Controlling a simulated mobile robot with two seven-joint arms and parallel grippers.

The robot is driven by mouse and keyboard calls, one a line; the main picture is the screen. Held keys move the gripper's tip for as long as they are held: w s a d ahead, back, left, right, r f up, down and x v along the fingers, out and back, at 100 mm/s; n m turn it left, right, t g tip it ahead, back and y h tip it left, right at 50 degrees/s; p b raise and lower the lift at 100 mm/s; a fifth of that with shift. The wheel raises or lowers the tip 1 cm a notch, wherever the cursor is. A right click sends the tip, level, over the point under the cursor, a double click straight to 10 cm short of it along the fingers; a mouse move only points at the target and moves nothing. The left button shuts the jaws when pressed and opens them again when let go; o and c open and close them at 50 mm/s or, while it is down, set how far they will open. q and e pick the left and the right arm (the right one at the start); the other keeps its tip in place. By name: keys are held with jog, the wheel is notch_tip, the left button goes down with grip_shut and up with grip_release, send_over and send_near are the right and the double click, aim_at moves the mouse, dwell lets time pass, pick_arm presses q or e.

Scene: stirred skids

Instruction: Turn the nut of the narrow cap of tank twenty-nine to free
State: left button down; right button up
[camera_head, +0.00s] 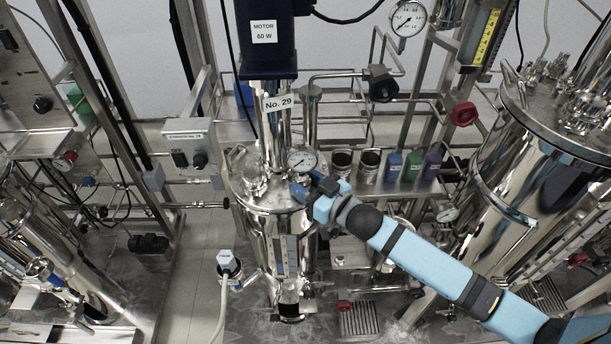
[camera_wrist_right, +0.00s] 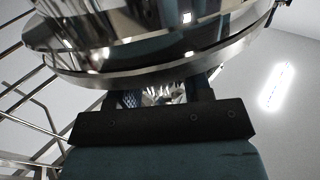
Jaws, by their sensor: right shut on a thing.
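Tank twenty-nine (camera_head: 270,238) is a shiny steel vessel under a blue motor, with a "No. 29" label (camera_head: 278,102) on its neck. My right gripper (camera_head: 297,188) is at the right front of its lid, just below the round gauge. In the right wrist view, the two fingers (camera_wrist_right: 165,96) are closed on a small shiny ribbed metal part, which looks like the nut (camera_wrist_right: 162,92) of the narrow cap. The tank's lid rim (camera_wrist_right: 150,72) crosses close above the fingers. In the head view my gripper hides the nut and cap. My left gripper is not in view.
A pressure gauge (camera_head: 302,158) stands close behind my right gripper. Coloured bottles (camera_head: 412,168) and dark-topped jars (camera_head: 369,166) stand on a shelf behind my forearm. Another large steel tank (camera_head: 520,170) stands at the right. A control box (camera_head: 190,145) is left of tank twenty-nine.

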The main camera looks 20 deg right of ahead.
dwell(0.3)
jog(key=o, duration=0.7)
jog(key=shift+o, duration=1.1)
jog(key=b+v, duration=0.1)
jog(key=v, duration=1.2)
jog(key=shift+s+d, duration=0.2)
jog(key=shift+s, duration=0.1)
